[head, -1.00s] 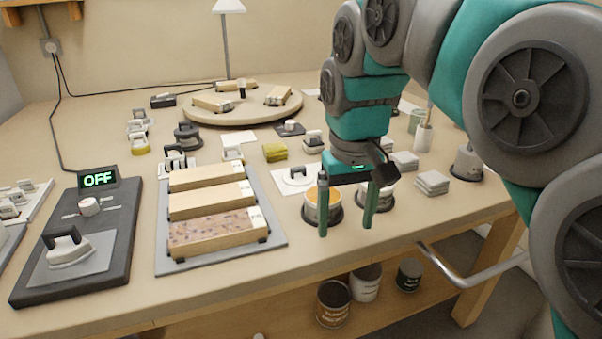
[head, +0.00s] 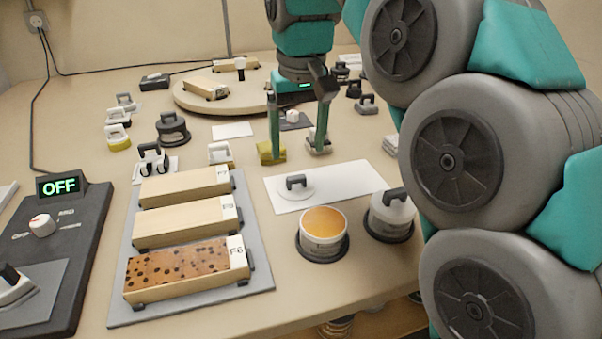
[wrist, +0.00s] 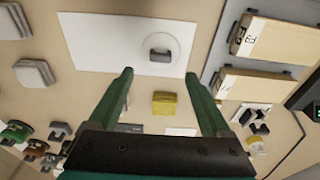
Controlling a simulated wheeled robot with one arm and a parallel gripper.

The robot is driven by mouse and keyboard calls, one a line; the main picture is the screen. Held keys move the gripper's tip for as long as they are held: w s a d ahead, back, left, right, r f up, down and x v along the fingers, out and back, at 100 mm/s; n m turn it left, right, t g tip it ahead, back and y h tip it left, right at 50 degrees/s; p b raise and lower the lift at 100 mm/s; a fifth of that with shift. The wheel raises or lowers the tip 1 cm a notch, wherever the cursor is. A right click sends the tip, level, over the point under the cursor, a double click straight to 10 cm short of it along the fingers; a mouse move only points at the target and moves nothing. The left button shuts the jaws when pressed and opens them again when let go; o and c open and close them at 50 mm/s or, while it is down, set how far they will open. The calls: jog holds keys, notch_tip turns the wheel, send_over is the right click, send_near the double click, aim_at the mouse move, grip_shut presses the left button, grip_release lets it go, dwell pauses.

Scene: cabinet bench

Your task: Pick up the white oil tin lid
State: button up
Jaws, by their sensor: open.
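The white lid (head: 303,192) with a dark handle lies flat on a white sheet (head: 345,180) on the bench. In the wrist view the lid (wrist: 165,40) shows near the top centre, just beyond my fingertips. An open tin (head: 323,246) with amber contents stands in front of the sheet in the head view. My gripper (head: 297,155) is open and empty, behind the lid in the head view, with its fingertips overlapping a yellow sponge-like block and a small grey piece. In the wrist view my fingers (wrist: 158,75) are spread wide, pointing toward the lid.
A lidded white tin (head: 391,218) stands right of the open tin. A grey tray (head: 262,283) with several wooden blocks lies left. A yellow block (head: 268,152) sits behind the sheet. A round wooden board (head: 190,98) is at the back. A dark switch panel reads OFF.

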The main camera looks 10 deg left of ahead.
aim_at(296, 177)
jog(key=shift+s+f, duration=0.1)
jog(key=shift+f, duration=0.6)
jog(key=shift+w+a+f, duration=0.15)
jog(key=shift+w+f, duration=0.05)
jog(key=shift+f, duration=1.35)
jog(key=shift+w+a+f, duration=0.1)
jog(key=shift+w+f, duration=0.05)
jog(key=shift+f, duration=1.35)
grip_shut()
